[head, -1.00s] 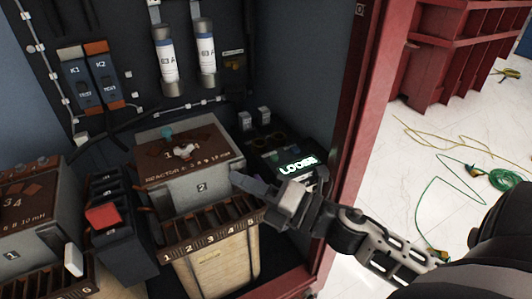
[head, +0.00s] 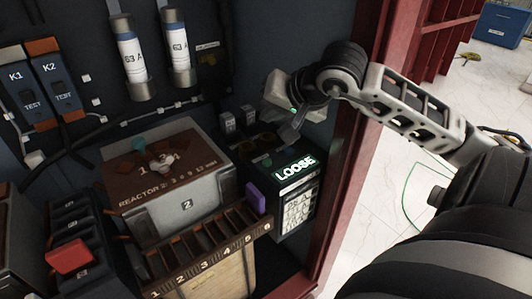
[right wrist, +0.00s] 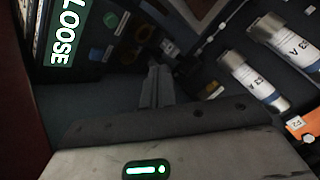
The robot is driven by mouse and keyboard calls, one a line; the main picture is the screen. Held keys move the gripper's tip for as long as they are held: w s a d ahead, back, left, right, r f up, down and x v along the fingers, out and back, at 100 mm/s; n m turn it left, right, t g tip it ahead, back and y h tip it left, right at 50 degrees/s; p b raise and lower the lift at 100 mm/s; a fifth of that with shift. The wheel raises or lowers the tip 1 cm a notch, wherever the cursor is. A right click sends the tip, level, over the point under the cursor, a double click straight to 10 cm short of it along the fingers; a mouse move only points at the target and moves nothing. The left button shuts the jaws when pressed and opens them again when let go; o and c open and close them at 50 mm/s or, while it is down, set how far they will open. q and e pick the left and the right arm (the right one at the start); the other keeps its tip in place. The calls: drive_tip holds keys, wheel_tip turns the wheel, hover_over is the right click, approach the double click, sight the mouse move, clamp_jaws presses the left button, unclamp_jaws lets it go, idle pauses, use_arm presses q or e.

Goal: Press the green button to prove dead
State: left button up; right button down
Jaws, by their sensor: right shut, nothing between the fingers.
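The black device (head: 296,195) with a lit "LOOSE" display stands at the right inside the cabinet, beside the reactor marked 2. In the head view, the green spot (head: 267,161) on that top is small. My right gripper (head: 288,136) is shut and empty, its fingertips pointing down above the back of the device. In the wrist view the fingers (right wrist: 155,86) appear apart from the green button. My left gripper is not in view.
Reactor 2 (head: 190,205) and a terminal strip (head: 205,250) stand left of the device. A purple piece (head: 255,198) is at the strip's right end. The red cabinet frame (head: 345,170) is close on the right. Fuses (head: 131,55) hang on the back wall.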

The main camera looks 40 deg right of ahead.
sight(267, 162)
drive_tip(key=shift+f, duration=0.1)
